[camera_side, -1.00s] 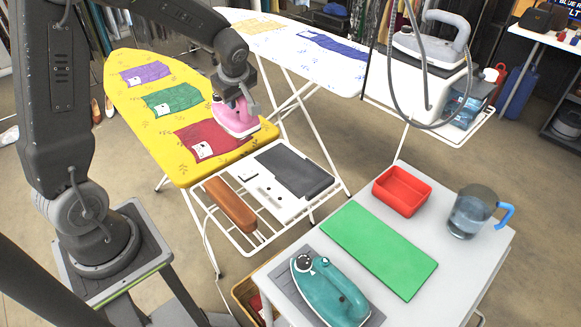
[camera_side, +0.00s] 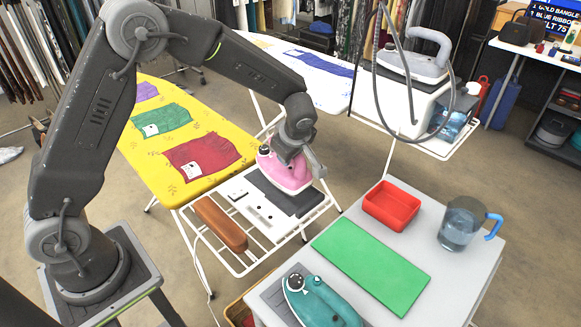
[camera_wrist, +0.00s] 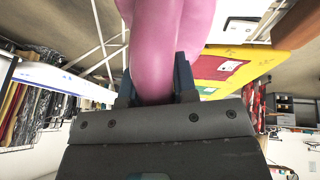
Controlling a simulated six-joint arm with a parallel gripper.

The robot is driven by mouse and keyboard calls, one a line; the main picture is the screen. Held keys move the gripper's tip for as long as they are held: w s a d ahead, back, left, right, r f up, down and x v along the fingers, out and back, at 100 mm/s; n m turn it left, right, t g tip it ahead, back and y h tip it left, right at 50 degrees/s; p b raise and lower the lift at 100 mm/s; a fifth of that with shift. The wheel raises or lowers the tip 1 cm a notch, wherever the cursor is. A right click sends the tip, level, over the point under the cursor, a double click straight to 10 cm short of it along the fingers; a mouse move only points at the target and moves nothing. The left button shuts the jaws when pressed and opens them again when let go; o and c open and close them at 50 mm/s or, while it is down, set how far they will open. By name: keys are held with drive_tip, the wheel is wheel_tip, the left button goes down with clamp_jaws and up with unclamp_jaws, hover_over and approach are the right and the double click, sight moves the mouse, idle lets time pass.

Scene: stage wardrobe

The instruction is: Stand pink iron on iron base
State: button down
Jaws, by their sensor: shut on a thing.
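The pink iron (camera_side: 284,172) is in my gripper (camera_side: 296,150), over the iron base (camera_side: 265,212), a white plate with a dark grey pad on the wire rack at the end of the yellow ironing board. The iron is roughly level, over the dark pad; I cannot tell whether it touches. In the wrist view the pink handle (camera_wrist: 155,60) sits between my two dark fingers, which are shut on it. My gripper and the iron hide part of the pad.
A brown wooden block (camera_side: 221,224) lies on the rack left of the base. The yellow board (camera_side: 190,128) holds several cloth pieces. A white table (camera_side: 440,275) bears a teal iron (camera_side: 322,303), green mat (camera_side: 370,262), red tray (camera_side: 391,206) and water jug (camera_side: 459,226).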

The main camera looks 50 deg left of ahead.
sight(291, 168)
drive_tip(key=shift+w+d+f, duration=0.15)
drive_tip(key=shift+d+f, duration=0.05)
drive_tip(key=shift+f, duration=1.9)
drive_tip(key=shift+f, duration=0.1)
drive_tip(key=c, duration=0.9)
unclamp_jaws()
drive_tip(key=v, duration=1.2)
drive_tip(key=shift+r, duration=0.25)
